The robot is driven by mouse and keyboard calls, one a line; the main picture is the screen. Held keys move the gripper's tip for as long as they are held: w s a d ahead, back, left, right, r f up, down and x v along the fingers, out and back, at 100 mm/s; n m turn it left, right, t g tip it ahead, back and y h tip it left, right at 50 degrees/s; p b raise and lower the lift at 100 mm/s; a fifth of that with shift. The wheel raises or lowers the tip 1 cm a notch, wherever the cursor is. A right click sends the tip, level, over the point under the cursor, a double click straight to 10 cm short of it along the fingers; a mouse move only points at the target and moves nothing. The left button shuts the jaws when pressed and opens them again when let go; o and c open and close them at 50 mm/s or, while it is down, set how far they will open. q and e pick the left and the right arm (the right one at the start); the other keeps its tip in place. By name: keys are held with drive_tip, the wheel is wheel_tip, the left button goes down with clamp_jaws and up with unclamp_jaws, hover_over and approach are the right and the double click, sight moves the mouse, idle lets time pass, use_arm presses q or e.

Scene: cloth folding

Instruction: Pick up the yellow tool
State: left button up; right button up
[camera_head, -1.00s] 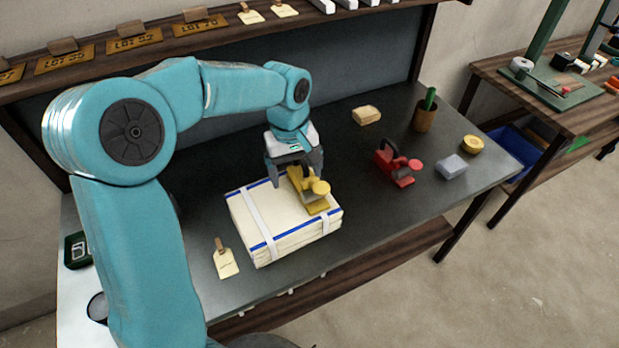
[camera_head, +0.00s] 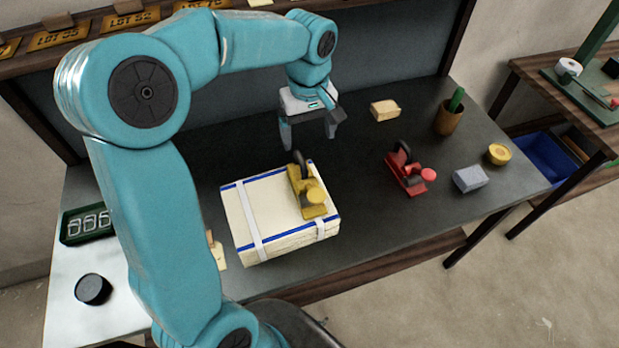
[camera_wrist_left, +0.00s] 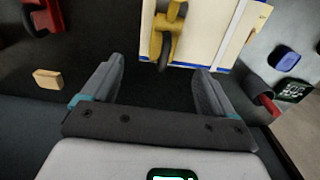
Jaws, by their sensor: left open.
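The yellow tool (camera_head: 310,196), with a round yellow knob and a dark handle, lies on the right part of a stack of folded cream cloth (camera_head: 273,208) with blue stripes and white straps. My left gripper (camera_head: 308,146) is open and empty, behind the tool and apart from it, above the dark tabletop. In the left wrist view the open fingers (camera_wrist_left: 157,88) frame bare tabletop, and the yellow tool (camera_wrist_left: 167,35) shows beyond them at the top, on the cloth stack (camera_wrist_left: 205,35). My right gripper is in neither view.
A similar red tool (camera_head: 408,172) stands to the right of the stack. A grey block (camera_head: 470,179), a yellow round tin (camera_head: 499,154), a brown cup (camera_head: 448,118) and a tan block (camera_head: 385,109) stand further right and back. A shelf edge runs behind.

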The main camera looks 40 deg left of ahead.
sight(304, 170)
use_arm(q)
drive_tip(key=f, duration=0.2)
drive_tip(key=s+f, duration=0.1)
drive_tip(key=shift+s+d+f, duration=0.15)
drive_tip(key=shift+s+f, duration=0.05)
drive_tip(key=shift+f, duration=0.2)
drive_tip(key=f, duration=0.4)
drive_tip(key=shift+w+a+f+p, duration=0.25)
drive_tip(key=shift+w+f+p, duration=0.1)
drive_tip(key=shift+w+f, duration=0.05)
drive_tip(key=shift+d+f, duration=0.1)
drive_tip(key=shift+f, duration=0.1)
drive_tip(key=shift+s+d+f, duration=0.1)
drive_tip(key=shift+s+f, duration=0.1)
drive_tip(key=shift+s, duration=0.15)
drive_tip(key=f, duration=0.1)
drive_tip(key=f+p, duration=0.1)
drive_tip(key=f, duration=0.2)
drive_tip(key=shift+a, duration=0.25)
drive_tip(key=shift+w+f+p, duration=0.1)
drive_tip(key=shift+f+p, duration=0.2)
drive_tip(key=shift+f, duration=0.1)
drive_tip(key=shift+d, duration=0.1)
drive_tip(key=shift+s, duration=0.2)
drive_tip(key=shift+s+r, duration=0.1)
drive_tip(key=shift+c, duration=0.6)
drive_tip(key=shift+w, duration=0.2)
drive_tip(key=c, duration=1)
clamp_jaws()
